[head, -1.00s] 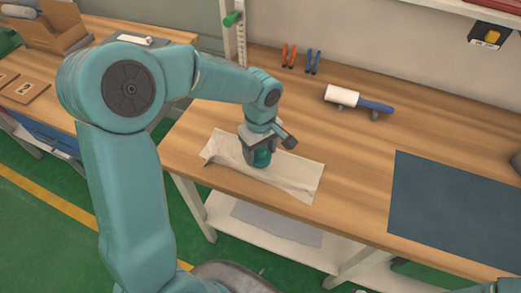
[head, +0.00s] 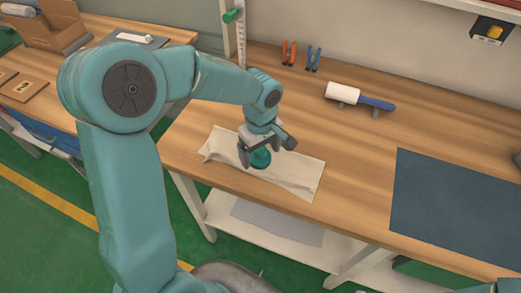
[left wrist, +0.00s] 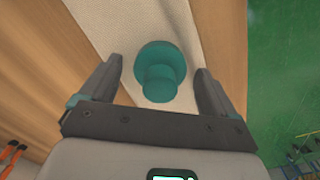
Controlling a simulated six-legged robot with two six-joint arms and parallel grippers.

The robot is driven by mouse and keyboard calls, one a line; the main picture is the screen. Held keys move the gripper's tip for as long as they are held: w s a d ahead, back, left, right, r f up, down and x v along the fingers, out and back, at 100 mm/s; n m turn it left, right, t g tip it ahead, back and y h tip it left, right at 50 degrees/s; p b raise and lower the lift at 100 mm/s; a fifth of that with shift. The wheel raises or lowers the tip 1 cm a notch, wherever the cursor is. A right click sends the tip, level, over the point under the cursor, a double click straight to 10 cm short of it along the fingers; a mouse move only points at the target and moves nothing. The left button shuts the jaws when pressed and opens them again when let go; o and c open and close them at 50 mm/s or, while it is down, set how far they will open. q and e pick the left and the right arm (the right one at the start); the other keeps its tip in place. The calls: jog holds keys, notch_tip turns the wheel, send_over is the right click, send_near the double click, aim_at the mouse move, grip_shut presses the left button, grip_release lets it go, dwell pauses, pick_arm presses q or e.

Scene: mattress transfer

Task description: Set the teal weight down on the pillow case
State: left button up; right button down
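The cream pillow case (head: 290,172) lies flat, slightly wrinkled, near the front left edge of the workbench. The teal weight (head: 261,158), a round base with a knob, stands on it; it also shows in the left wrist view (left wrist: 160,70). My left gripper (head: 255,150) is right over the weight. In the left wrist view the two fingers (left wrist: 160,85) are spread, with a gap on each side of the weight's knob. The pillow case also shows there (left wrist: 128,22) under the weight. My right gripper is not in view.
A dark blue mat (head: 455,210) lies on the right of the workbench (head: 330,130). A lint roller (head: 360,98) rests at the back, with orange pliers (head: 288,53) and blue pliers (head: 313,59) behind. A grey sheet (head: 275,222) lies on the shelf below.

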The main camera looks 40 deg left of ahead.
aim_at(260, 150)
pick_arm(q)
notch_tip(260, 150, up, 2)
jog(key=shift+r+p, duration=0.1)
jog(key=shift+p, duration=0.75)
notch_tip(260, 150, up, 11)
jog(key=shift+s, duration=0.15)
